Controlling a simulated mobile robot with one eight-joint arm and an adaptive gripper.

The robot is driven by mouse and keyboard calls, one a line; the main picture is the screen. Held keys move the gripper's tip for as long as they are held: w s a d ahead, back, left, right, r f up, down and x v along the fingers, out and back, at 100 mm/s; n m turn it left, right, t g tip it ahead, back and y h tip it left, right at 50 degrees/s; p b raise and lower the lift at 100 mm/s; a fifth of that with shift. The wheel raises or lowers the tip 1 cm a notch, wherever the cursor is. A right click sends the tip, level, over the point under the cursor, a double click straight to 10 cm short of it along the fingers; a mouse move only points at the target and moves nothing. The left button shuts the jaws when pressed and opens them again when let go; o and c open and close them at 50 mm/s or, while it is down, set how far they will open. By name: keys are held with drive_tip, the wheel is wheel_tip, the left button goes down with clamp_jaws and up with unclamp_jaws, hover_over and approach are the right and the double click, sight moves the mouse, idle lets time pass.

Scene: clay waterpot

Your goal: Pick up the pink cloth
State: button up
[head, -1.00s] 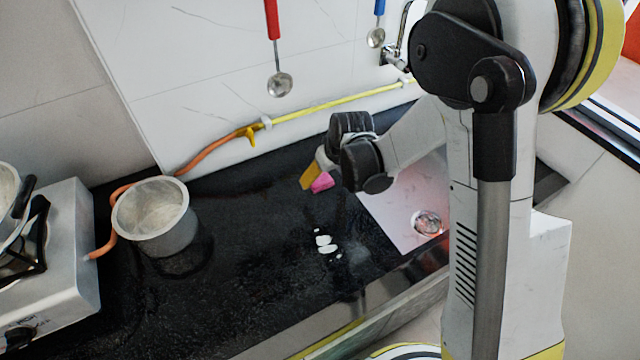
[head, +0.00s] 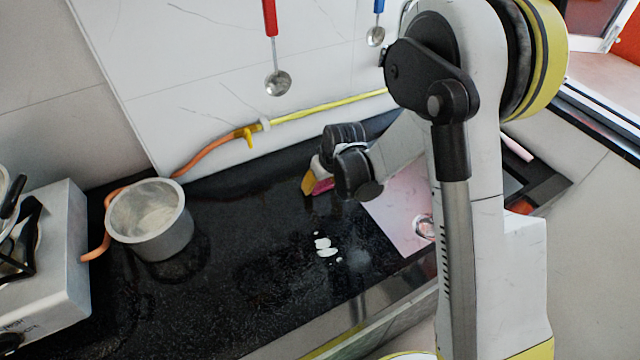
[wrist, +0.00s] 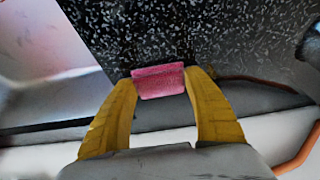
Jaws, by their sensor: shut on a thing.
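The pink cloth (wrist: 160,82) is a small folded piece between the yellow fingertips of my gripper (wrist: 160,88) in the wrist view. My gripper is shut on it, with a finger on each side. In the head view the cloth (head: 323,186) shows as a pink patch beside the yellow finger of my gripper (head: 311,184), over the black countertop near the sink. My wrist hides part of the cloth there. I cannot tell how far the cloth is above the counter.
The black counter (head: 250,270) has free room at the middle, with white spots (head: 325,246) on it. A metal pot (head: 150,222) and a stove (head: 45,265) stand at the left. A sink (head: 400,215) lies at the right. A hose (head: 310,107) runs along the wall, under hanging ladles (head: 278,83).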

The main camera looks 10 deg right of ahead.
sight(323, 184)
drive_tip(key=shift+r, duration=0.15)
drive_tip(key=shift+r+p, duration=0.3)
drive_tip(key=shift+r, duration=0.05)
drive_tip(key=r, duration=0.1)
drive_tip(key=r+p, duration=0.2)
drive_tip(key=r, duration=0.1)
drive_tip(key=shift+s+d, duration=0.1)
drive_tip(key=shift+d, duration=0.15)
drive_tip(key=s+d+r+p, duration=0.3)
drive_tip(key=d+r, duration=0.3)
drive_tip(key=d, duration=0.4)
drive_tip(key=shift+s+d, duration=0.25)
drive_tip(key=shift+s, duration=0.1)
drive_tip(key=shift+c, duration=0.6)
